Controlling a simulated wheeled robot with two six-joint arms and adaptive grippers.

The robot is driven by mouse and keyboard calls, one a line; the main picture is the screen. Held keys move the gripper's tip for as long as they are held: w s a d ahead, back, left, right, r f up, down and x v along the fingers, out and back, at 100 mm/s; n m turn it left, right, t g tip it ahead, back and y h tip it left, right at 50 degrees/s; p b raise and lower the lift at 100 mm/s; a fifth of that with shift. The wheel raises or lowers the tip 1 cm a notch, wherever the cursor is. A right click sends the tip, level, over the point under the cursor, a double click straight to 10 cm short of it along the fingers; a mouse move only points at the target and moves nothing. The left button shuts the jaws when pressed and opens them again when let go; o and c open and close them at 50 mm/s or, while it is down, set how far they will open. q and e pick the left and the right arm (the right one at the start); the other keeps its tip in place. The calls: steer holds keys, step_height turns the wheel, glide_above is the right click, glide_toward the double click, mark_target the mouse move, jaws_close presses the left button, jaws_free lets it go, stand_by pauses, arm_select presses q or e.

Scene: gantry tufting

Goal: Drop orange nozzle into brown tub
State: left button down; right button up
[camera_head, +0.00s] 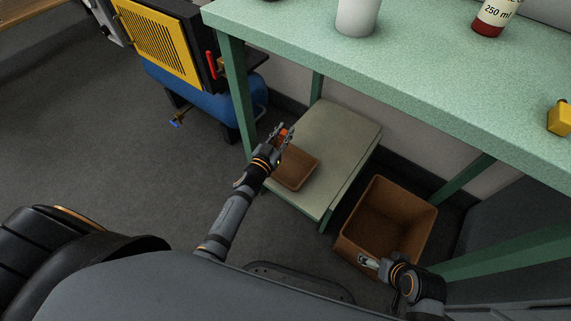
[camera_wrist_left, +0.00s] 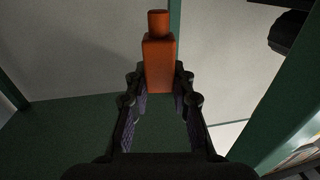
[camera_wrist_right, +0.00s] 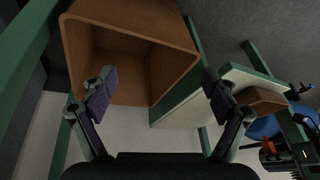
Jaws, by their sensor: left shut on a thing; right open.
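The orange nozzle (camera_head: 284,135) is held upright between the fingertips of my left gripper (camera_head: 279,139). In the left wrist view the nozzle (camera_wrist_left: 158,62) is a block with a narrower round end. A small brown tub (camera_head: 299,170) stands on the low pale shelf, just beside my left gripper. A larger, deeper brown bin (camera_head: 428,216) stands on the floor to the right of the shelf. My right gripper (camera_head: 368,263) is open and empty at its near rim. The right wrist view shows the bin's opening (camera_wrist_right: 130,48) and the small tub (camera_wrist_right: 264,103).
The low shelf (camera_head: 338,127) sits under a green table (camera_head: 420,62) with a white cup (camera_head: 357,15), a bottle (camera_head: 493,17) and a yellow object (camera_head: 560,118). Green table legs stand near both arms. A blue and yellow machine (camera_head: 157,42) is at upper left. The left floor is clear.

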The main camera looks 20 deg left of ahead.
mark_target(282, 141)
arm_select(q)
step_height(282, 141, down, 3)
steer(key=b, duration=0.3)
steer(key=shift+f, duration=0.1)
steer(key=shift+f+b, duration=0.35)
steer(key=shift+b, duration=0.2)
arm_select(e)
steer(key=w+r+t, duration=1)
steer(key=w+r, duration=0.2)
steer(key=w, duration=0.2)
arm_select(q)
steer(key=shift+f+b, duration=0.55)
steer(key=shift+b, duration=0.05)
steer(key=shift+f+b, duration=0.45)
steer(key=shift+b, duration=0.05)
steer(key=c, duration=1.1)
jaws_free()
arm_select(e)
step_height(282, 141, up, 21)
steer(key=w+t, duration=0.1)
steer(key=t, duration=0.9)
steer(key=shift+w+d+r+n, duration=0.15)
steer(key=shift+d+n, duration=0.15)
steer(key=shift+d, duration=0.15)
arm_select(q)
steer(key=shift+s, duration=0.15)
